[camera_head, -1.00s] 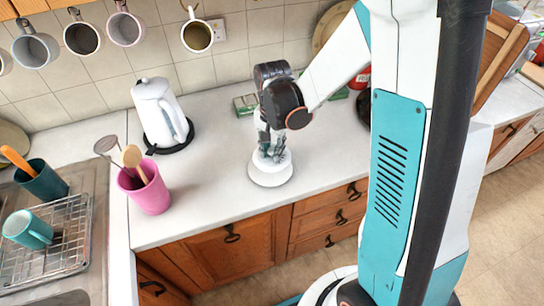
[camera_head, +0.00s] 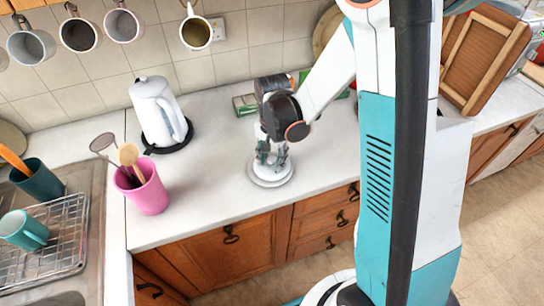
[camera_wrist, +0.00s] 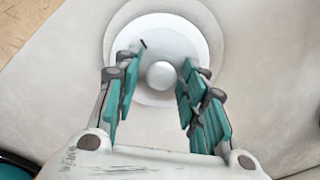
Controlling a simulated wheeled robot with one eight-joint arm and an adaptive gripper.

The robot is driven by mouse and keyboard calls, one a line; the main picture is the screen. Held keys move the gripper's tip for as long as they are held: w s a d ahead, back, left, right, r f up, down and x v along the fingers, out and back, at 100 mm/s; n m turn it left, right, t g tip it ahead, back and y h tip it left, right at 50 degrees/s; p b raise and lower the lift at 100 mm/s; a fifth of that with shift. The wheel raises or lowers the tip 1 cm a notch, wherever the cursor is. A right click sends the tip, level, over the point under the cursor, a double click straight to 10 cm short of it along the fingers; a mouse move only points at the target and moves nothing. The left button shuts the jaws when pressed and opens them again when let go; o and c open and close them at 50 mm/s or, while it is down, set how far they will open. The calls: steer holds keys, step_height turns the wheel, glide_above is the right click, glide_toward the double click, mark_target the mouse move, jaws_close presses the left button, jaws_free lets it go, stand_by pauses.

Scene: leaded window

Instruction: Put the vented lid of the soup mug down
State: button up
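The white round lid (camera_wrist: 180,38) lies flat in the wrist view, with a round knob (camera_wrist: 161,75) in its middle and a short dark vent slot near its upper left. A wider pale disc (camera_wrist: 118,22) shows around it, like a saucer or plate on the counter. My gripper (camera_wrist: 160,62) is open, its teal-padded fingers on either side of the knob with gaps between. In the head view my gripper (camera_head: 271,163) points down over the white lid (camera_head: 270,172) near the counter's front. I cannot make out a soup mug beneath.
A white kettle (camera_head: 158,112) and a pink utensil pot (camera_head: 147,190) stand left on the white counter (camera_head: 215,150). Green boxes (camera_head: 245,105) lie behind my gripper. Mugs hang above; a sink rack (camera_head: 60,245) is at far left. Counter around the lid is clear.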

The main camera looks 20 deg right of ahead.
mark_target(272, 159)
stand_by(0.3)
steer(key=shift+r+p, duration=0.6)
steer(key=shift+p, duration=0.05)
step_height(272, 159, up, 11)
steer(key=p, duration=0.2)
steer(key=s+r+n+t, duration=0.7)
steer(key=s+r+n, duration=0.2)
steer(key=s+r, duration=0.4)
steer(key=shift+s+r, duration=0.15)
steer(key=shift+s, duration=0.85)
